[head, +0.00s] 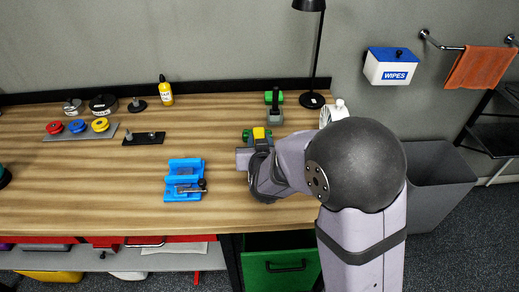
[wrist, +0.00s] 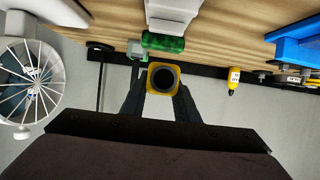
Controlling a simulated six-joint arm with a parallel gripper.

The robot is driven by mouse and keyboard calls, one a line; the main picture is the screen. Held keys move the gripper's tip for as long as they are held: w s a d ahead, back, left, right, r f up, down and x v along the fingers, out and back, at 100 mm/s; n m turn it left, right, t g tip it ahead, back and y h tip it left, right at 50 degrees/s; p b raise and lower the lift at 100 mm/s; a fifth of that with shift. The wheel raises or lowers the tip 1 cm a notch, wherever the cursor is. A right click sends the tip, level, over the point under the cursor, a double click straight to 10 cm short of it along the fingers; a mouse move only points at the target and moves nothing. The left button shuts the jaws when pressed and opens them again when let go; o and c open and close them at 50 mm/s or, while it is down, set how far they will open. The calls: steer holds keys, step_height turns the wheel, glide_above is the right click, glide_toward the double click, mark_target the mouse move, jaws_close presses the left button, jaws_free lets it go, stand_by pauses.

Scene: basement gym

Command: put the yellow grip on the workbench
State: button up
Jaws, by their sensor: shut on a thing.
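The yellow grip (wrist: 150,78) is between the two fingers of my gripper (wrist: 160,98) in the wrist view, with its dark round hole facing the camera. My gripper is shut on it. In the head view the yellow grip (head: 260,132) shows as a small patch beyond my gripper (head: 258,146), over the right part of the workbench (head: 90,190). The wrist view also shows the wooden workbench top (wrist: 215,28). My arm hides part of the bench's right end. I cannot tell whether the grip touches the bench.
A grey and green tool (head: 275,116) stands just beyond the grip. The front-left bench is clear.

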mark_target(260, 130)
steer(key=shift+r, duration=2)
steer(key=shift+w+d+r+n+y+p, duration=0.5)
steer(key=shift+w+d+r+y+p, duration=0.1)
steer(key=shift+w+d+r, duration=0.35)
steer(key=s+f+n+g+y+p, duration=0.2)
steer(key=s+n+g+y, duration=0.2)
steer(key=s, duration=0.4)
steer(key=s+f+n+g+y+p, duration=0.2)
steer(key=s+n+g+y, duration=0.2)
steer(key=s+n+y, duration=0.3)
steer(key=shift+s+f+n+g, duration=0.25)
steer(key=shift+s+n+g, duration=0.05)
steer(key=shift+s+n, duration=0.55)
steer(key=shift+f, duration=0.1)
steer(key=shift+f, duration=2.85)
